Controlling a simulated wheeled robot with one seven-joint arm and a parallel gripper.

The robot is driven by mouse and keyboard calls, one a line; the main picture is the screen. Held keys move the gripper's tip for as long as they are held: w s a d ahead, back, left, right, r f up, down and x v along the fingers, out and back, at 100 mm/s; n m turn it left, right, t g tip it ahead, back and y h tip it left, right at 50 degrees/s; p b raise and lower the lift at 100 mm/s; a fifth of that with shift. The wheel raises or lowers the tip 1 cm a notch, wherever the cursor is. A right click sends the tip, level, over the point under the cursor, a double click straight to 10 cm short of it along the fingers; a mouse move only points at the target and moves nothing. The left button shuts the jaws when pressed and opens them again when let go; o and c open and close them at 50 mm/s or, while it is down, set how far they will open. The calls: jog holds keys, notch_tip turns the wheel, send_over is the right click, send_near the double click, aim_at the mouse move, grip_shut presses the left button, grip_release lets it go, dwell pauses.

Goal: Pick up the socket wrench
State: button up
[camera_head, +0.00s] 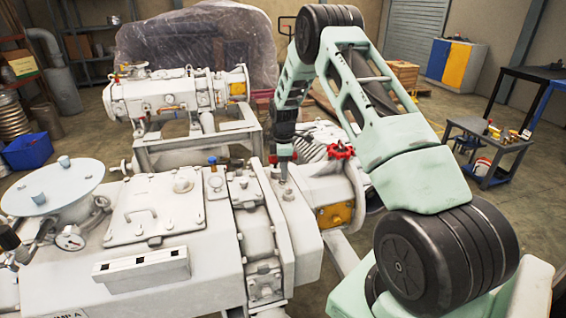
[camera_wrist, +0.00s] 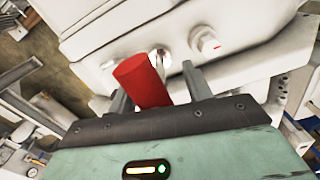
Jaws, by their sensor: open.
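A red cylindrical handle (camera_wrist: 142,82), which looks like part of the socket wrench, stands out near the pump's white housing in the wrist view. My gripper (camera_wrist: 155,80) is open, with one finger on either side of this handle, which is nearer the left finger. I cannot tell whether a finger touches it. In the head view my gripper (camera_head: 284,168) points down over the right part of the white machine top. A small red piece (camera_head: 272,159) shows beside it there. The rest of the wrench is hidden or too small to tell.
The white pump body (camera_head: 165,235) fills the front left. A red valve wheel (camera_head: 340,151) sits close to the right of my gripper. A blue-topped fitting (camera_head: 212,161) stands to its left. A second pump (camera_head: 175,97) is behind. A dark tool cart (camera_head: 490,145) stands at right.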

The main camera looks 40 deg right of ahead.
grip_shut()
jog(key=shift+r, duration=0.1)
notch_tip(320, 180, up, 10)
jog(key=shift+b, duration=1.1)
jog(key=w+a+n+p, duration=0.3)
jog(key=w+a+p, duration=0.2)
jog(key=a+p, duration=0.1)
jog(key=w+a+r+n+p, duration=0.1)
jog(key=w+a+n+p, duration=0.2)
jog(key=w+a+p, duration=0.2)
jog(key=a+p, duration=0.1)
jog(key=a, duration=0.2)
jog(key=shift+w+a, duration=0.25)
jog(key=shift+a, duration=0.1)
